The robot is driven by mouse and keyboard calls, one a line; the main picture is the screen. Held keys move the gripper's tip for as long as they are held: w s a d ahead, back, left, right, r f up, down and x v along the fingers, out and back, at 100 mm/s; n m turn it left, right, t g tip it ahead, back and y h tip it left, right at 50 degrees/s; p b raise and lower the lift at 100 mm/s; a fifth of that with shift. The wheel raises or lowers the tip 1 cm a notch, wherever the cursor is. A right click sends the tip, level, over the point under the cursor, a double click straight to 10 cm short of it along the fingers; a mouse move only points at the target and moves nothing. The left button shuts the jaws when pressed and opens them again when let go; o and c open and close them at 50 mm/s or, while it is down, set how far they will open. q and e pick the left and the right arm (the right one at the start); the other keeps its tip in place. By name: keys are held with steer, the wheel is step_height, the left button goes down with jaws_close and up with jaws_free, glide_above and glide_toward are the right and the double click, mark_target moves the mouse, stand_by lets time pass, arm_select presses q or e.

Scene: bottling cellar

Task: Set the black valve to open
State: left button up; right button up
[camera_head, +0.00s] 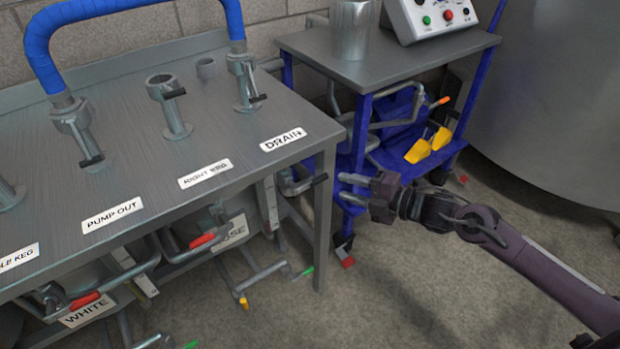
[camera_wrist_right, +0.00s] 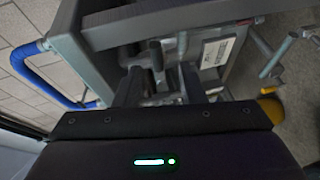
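My right gripper (camera_head: 350,188) is open and points left at the handle, with a small gap between. It also shows in the wrist view (camera_wrist_right: 160,88), its two fingers apart and nothing held. Whether the handle lies along or across its pipe I cannot tell. My left gripper is not in view.
Red-handled valves (camera_head: 203,240) and pipes sit under the steel table (camera_head: 235,130), whose leg (camera_head: 324,220) stands close to my right gripper. A blue cart (camera_head: 350,150) with a control box (camera_head: 435,18) stands behind. The floor (camera_head: 410,290) in front is clear.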

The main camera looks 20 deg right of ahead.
mark_target(323, 180)
steer(key=shift+w+a+r, duration=0.2)
steer(key=shift+w+a, duration=0.15)
steer(key=shift+a, duration=0.2)
steer(key=b+x, duration=0.1)
steer(key=x, duration=0.5)
steer(key=shift+w+a+f, duration=0.1)
steer(key=shift+w+a, duration=0.1)
steer(key=shift+a, duration=0.15)
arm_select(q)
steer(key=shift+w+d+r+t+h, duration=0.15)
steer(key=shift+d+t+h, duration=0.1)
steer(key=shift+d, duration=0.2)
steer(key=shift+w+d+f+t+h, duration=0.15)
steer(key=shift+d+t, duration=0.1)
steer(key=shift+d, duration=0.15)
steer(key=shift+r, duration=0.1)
arm_select(e)
jaws_close()
